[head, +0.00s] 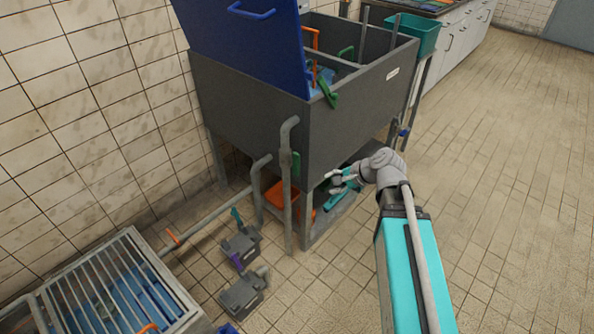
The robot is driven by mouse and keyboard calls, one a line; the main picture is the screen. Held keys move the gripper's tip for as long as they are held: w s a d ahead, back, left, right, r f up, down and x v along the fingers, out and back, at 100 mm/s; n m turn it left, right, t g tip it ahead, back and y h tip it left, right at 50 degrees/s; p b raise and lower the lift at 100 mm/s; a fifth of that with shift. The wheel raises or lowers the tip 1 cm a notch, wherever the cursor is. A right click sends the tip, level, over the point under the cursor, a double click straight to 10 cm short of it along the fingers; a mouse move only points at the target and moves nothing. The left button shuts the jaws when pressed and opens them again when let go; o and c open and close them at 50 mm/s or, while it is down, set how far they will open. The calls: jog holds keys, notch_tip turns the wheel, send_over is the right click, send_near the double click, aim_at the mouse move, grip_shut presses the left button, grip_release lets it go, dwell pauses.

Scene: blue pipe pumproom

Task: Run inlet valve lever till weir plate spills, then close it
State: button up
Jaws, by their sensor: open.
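A grey tank (262,110) on legs stands against the tiled wall, with its blue lid (245,40) raised. A grey upright pipe (287,200) at its near corner bends over toward the tank, with a green piece (296,164) beside it that may be the inlet valve lever. My gripper (338,183) is open in front of the tank's lower right side, apart from these levers.
An orange bin (283,196) sits under the tank. Grey pump-like units (243,292) and a low pipe (210,216) lie on the floor at left. A barred grate (110,285) covers blue contents at lower left. The floor at right is clear.

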jog(key=w+a+f+m+t+y+b, duration=0.25)
jog(key=w+f+m+y+b, duration=0.2)
jog(key=m+b, duration=0.4)
jog(key=m+t+y+b, duration=0.1)
jog(key=m+t+b, duration=0.5)
jog(key=b, duration=0.5)
send_near(299, 161)
jog(key=s+d+g, duration=0.1)
jog(key=d, duration=0.2)
jog(key=shift+a+r+m+p, duration=0.2)
jog(key=shift+r+m+p, duration=0.1)
jog(key=shift+m, duration=0.05)
jog(key=shift+a, duration=0.15)
jog(key=x, duration=1.3)
jog(key=shift+w+a, duration=0.1)
jog(key=shift+a, duration=0.15)
grip_shut()
